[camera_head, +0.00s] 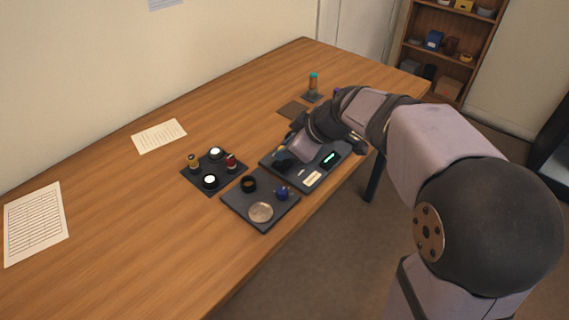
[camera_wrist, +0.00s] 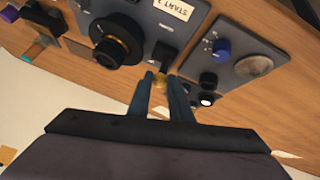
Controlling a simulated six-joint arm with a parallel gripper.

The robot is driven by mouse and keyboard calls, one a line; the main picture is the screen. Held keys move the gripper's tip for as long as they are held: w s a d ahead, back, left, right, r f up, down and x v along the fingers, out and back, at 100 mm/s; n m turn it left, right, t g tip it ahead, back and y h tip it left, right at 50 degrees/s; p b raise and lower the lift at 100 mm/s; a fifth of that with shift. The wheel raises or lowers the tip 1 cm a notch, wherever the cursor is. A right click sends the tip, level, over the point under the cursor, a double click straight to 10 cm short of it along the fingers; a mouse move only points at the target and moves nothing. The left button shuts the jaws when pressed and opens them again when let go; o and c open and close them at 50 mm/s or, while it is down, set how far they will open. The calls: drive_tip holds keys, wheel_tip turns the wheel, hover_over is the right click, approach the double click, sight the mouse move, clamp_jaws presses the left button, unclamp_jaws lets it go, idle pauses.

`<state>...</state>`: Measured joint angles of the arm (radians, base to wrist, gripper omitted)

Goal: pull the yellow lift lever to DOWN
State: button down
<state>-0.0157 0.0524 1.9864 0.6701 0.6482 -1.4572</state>
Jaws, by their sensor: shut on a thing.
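The yellow lift lever shows in the wrist view as a small yellow knob (camera_wrist: 159,82) between my fingertips, beside a black block on a dark grey plate (camera_wrist: 146,48). My gripper (camera_wrist: 161,88) is shut on this knob, with one dark finger on each side. In the head view a bit of yellow (camera_head: 282,149) shows at my gripper (camera_head: 283,158), low over the same dark plate (camera_head: 302,187). My wrist hides part of the plate there. The lever's position marks cannot be read.
A mat (camera_head: 198,184) holds several small parts. The left table is mostly clear.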

drive_tip(key=shift+s+d+f+t+y+b, duration=0.55)
drive_tip(key=shift+f+t+y+b, duration=0.3)
drive_tip(key=shift+b, duration=5.2)
drive_tip(key=b, duration=0.3)
drive_tip(key=shift+s+d+t+y+b, duration=0.15)
drive_tip(key=shift+d+t+y+b, duration=0.1)
drive_tip(key=shift+t+b, duration=0.1)
drive_tip(key=shift+s+r+b, duration=0.15)
drive_tip(key=shift+r+b, duration=0.1)
drive_tip(key=shift+b, duration=0.9)
drive_tip(key=c, duration=1.6)
unclamp_jaws()
drive_tip(key=shift+d, duration=0.1)
drive_tip(key=shift+p+v, duration=0.35)
drive_tip(key=shift+v, duration=3.3)
drive_tip(key=shift+f, duration=0.15)
